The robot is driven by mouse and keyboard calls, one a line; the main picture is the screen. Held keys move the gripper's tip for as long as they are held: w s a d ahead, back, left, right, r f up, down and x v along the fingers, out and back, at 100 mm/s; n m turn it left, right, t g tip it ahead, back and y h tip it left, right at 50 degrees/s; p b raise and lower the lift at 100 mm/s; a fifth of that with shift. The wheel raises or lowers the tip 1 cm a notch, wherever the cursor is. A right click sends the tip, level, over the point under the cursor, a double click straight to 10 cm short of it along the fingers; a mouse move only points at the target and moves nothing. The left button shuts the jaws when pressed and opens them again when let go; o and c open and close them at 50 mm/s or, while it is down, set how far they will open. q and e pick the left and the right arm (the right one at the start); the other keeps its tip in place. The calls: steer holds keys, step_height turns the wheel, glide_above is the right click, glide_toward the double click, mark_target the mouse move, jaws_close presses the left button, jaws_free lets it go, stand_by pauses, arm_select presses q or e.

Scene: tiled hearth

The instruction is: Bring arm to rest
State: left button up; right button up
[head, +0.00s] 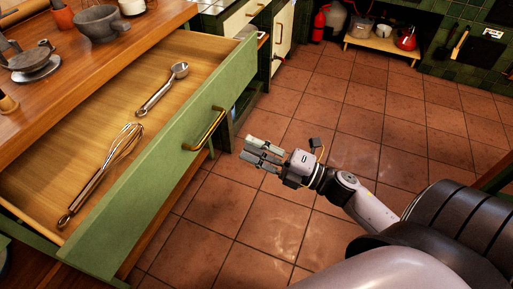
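My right gripper (262,153) is in the middle of the head view, over the tiled floor and to the right of the open drawer's brass handle (204,129). It points left and appears apart from the handle. Its grey fingers lie close together, and I cannot tell whether they are open or shut. No object shows in it. My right arm comes in from the lower right. My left gripper is not in view. The drawer (171,157) with a green front is pulled out; a whisk (110,160) and a metal scoop (162,89) lie inside it.
The wooden counter (118,45) above the drawer holds a grey bowl (99,22) and other dishes. Green cabinets stand behind. A low wooden stand (383,46) with pots and a red fire extinguisher (321,23) are at the back. The tiled floor (340,115) is clear around my gripper.

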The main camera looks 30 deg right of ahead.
steer(key=shift+s+d, duration=0.15)
steer(key=shift+s, duration=0.05)
stand_by(0.4)
